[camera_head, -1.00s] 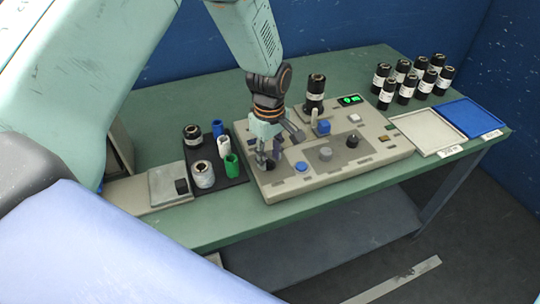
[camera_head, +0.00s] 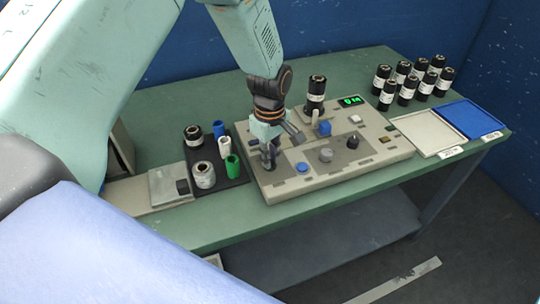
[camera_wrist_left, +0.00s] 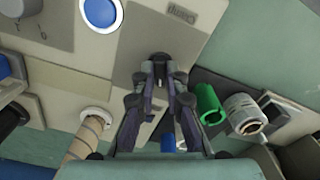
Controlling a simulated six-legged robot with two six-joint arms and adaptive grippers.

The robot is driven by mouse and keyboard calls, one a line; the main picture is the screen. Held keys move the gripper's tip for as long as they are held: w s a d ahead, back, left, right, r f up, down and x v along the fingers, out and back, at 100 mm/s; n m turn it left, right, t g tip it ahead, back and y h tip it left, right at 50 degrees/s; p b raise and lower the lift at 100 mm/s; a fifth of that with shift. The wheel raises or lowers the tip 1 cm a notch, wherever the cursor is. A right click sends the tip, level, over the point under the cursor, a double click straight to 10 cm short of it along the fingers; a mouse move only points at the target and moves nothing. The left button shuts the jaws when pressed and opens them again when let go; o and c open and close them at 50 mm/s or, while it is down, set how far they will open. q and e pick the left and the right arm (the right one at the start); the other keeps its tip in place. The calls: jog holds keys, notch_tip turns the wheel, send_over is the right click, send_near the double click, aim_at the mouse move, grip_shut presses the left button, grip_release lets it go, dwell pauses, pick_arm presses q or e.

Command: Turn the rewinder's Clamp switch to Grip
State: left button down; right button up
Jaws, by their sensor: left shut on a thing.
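The rewinder (camera_head: 375,158) is a beige panel on the green table, with a small green-lit display (camera_head: 350,101). My left gripper (camera_head: 268,163) points down over its left front part. In the left wrist view the fingertips (camera_wrist_left: 159,78) are closed together on a small dark knob, apparently the Clamp switch (camera_wrist_left: 158,84). The fingers hide most of this knob, so its exact setting cannot be read. My right gripper does not show.
A blue button (camera_head: 302,168), a grey knob (camera_head: 326,155), a black knob (camera_head: 352,142) and a black roll (camera_head: 316,88) are close by on the panel. A dark tray (camera_head: 235,180) with rolls stands left. White (camera_head: 428,133) and blue (camera_head: 470,119) trays lie right.

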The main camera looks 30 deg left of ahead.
pick_arm(q)
jog(key=shift+r+m+p, duration=0.1)
jog(key=shift+m+p, duration=0.75)
jog(key=shift+m, duration=0.15)
jog(key=m+p, duration=0.2)
jog(key=m, duration=0.1)
jog(key=shift+m, duration=0.3)
jog(key=m+p, duration=0.1)
jog(key=m, duration=0.2)
jog(key=shift+m+p, duration=0.45)
jog(key=shift+m, duration=1.15)
jog(key=c, duration=1.3)
grip_release()
jog(key=shift+c, duration=0.2)
